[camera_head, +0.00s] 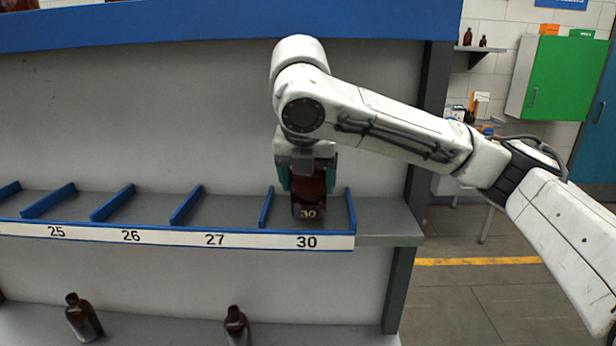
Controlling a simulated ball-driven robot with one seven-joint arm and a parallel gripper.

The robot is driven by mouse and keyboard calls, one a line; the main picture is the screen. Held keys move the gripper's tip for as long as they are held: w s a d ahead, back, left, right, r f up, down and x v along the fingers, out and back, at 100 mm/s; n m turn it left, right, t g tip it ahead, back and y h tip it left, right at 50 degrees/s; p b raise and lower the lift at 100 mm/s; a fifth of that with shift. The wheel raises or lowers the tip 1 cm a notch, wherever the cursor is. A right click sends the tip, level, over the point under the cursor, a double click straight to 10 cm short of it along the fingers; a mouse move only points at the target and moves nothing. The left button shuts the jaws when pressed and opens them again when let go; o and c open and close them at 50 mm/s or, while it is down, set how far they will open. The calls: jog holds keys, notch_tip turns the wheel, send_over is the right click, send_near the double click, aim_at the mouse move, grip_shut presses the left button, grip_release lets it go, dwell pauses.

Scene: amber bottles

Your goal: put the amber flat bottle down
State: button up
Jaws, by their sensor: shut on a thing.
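The amber flat bottle (308,200) is dark brown and upright, with a label reading 30 near its bottom. It is in the shelf bay marked 30, between two blue dividers. My gripper (307,180) points down from above, with its green-lined fingers shut on the bottle's sides. The fingers cover the upper part of the bottle. I cannot tell whether its base touches the shelf (380,227).
Blue dividers (186,204) split the shelf into bays marked 25, 26, 27 and 30; the other bays look empty. Two amber bottles stand lower down, one at the left (83,318) and one near the middle (237,327). A dark post (425,140) rises to the right.

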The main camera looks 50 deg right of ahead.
jog(key=shift+f, duration=0.1)
jog(key=o, duration=1.1)
jog(key=v, duration=0.7)
jog(key=shift+r+b, duration=0.3)
jog(key=shift+r, duration=0.05)
